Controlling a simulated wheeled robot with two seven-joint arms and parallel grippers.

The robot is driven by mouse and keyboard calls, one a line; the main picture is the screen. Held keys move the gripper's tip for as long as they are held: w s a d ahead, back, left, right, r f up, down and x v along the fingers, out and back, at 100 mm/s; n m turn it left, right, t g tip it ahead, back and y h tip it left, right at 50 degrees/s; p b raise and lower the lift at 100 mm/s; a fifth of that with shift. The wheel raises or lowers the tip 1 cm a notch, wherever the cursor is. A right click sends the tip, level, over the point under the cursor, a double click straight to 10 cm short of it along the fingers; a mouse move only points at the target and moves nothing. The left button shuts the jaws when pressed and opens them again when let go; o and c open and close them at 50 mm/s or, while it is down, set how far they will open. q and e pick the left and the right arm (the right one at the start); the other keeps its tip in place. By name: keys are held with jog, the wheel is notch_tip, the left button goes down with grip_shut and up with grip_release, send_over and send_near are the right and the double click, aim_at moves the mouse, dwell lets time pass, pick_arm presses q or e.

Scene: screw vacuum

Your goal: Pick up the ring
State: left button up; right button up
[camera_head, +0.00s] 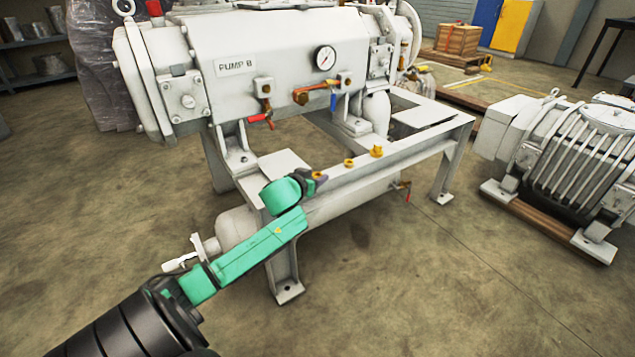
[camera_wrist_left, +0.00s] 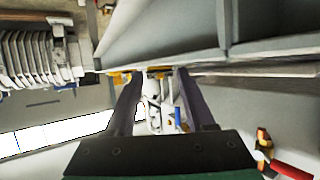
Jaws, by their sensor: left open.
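Three small brass-coloured parts lie in a row on the pale rail (camera_head: 420,148) of the pump frame. The middle one (camera_head: 349,162) looks like a short ring. The far one (camera_head: 377,151) is taller, with a wider base. The near one (camera_head: 316,175) is at my left gripper's fingertips and partly hidden by them. My left gripper (camera_head: 320,178) is open at the near end of the rail. In the left wrist view, a brass part (camera_wrist_left: 158,72) shows between its open fingers (camera_wrist_left: 155,75), and I cannot tell if they touch it. Another brass part (camera_wrist_left: 118,77) is beside the left finger.
The pump body (camera_head: 270,60), with a gauge (camera_head: 325,58) and a red-handled valve (camera_head: 262,118), rises behind the rail. A ribbed machine (camera_head: 570,160) stands at right on a wooden pallet. The floor between is clear.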

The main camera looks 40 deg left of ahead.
pick_arm(q)
jog(key=shift+r, duration=0.1)
grip_shut()
